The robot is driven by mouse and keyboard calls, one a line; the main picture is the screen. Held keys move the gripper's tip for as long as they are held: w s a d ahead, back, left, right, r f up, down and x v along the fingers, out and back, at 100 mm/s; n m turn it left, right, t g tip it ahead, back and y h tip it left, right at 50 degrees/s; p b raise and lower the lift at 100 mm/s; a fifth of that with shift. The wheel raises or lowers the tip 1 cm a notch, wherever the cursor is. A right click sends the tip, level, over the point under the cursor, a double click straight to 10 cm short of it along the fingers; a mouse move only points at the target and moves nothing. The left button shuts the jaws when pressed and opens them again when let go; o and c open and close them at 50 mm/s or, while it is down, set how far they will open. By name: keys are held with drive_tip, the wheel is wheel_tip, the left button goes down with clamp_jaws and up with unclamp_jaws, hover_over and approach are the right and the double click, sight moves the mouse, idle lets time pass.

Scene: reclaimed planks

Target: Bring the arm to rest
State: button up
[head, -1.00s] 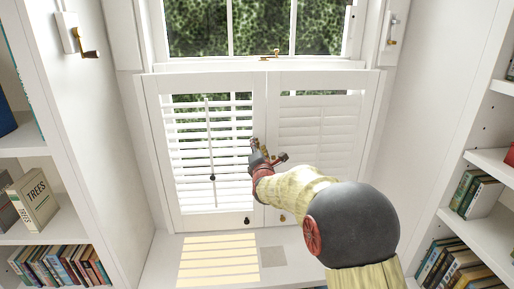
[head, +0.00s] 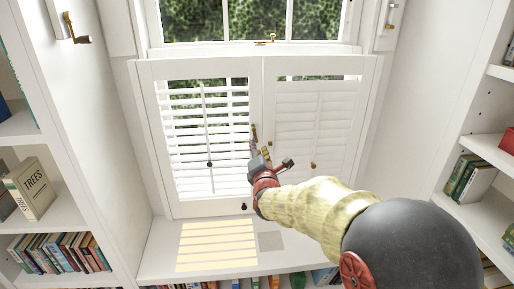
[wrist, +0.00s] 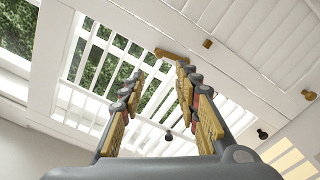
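My gripper (head: 254,135) is in front of the white shutters, near the line where the left shutter (head: 153,140) and the right shutter (head: 368,120) meet. In the wrist view my gripper (wrist: 158,78) has its two yellow-padded fingers spread apart, with shutter slats showing between them. I see nothing held. The left shutter's slats are tilted open, with greenery and light showing through. The right shutter's slats look closed. The left tilt rod ends in a dark knob (head: 209,164), the right one in a brass knob (head: 313,165). My arm hides the right shutter's lower part.
White bookshelves stand on both sides, with books at left (head: 33,190) and right (head: 470,180). A window (head: 225,20) is above the shutters. A white sill (head: 160,250) with striped sunlight lies below. A brass latch (head: 70,28) is on the left wall.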

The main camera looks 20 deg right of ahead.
idle(0.3)
wheel_tip(320, 180, down, 11)
drive_tip(key=s+a+m+g+y, duration=0.2)
drive_tip(key=s+a+m+g, duration=0.15)
drive_tip(key=m, duration=0.35)
drive_tip(key=s+a+f+m+g+y, duration=0.2)
drive_tip(key=s+a+f+m+g, duration=0.1)
drive_tip(key=s+f+m+g, duration=0.4)
drive_tip(key=s+a+r+m+g, duration=0.1)
drive_tip(key=s+m, duration=0.1)
drive_tip(key=s, duration=0.5)
drive_tip(key=s+a+r+m+g+y, duration=0.1)
drive_tip(key=s+a+r+m, duration=0.15)
drive_tip(key=s, duration=0.55)
drive_tip(key=s+a+m+g, duration=0.1)
drive_tip(key=s+m, duration=0.2)
drive_tip(key=s, duration=0.4)
drive_tip(key=s+a+r+t, duration=0.1)
drive_tip(key=s+r, duration=0.6)
drive_tip(key=s, duration=0.1)
drive_tip(key=shift+s+r+t, duration=0.15)
drive_tip(key=shift+s+t, duration=0.15)
drive_tip(key=shift+t, duration=0.05)
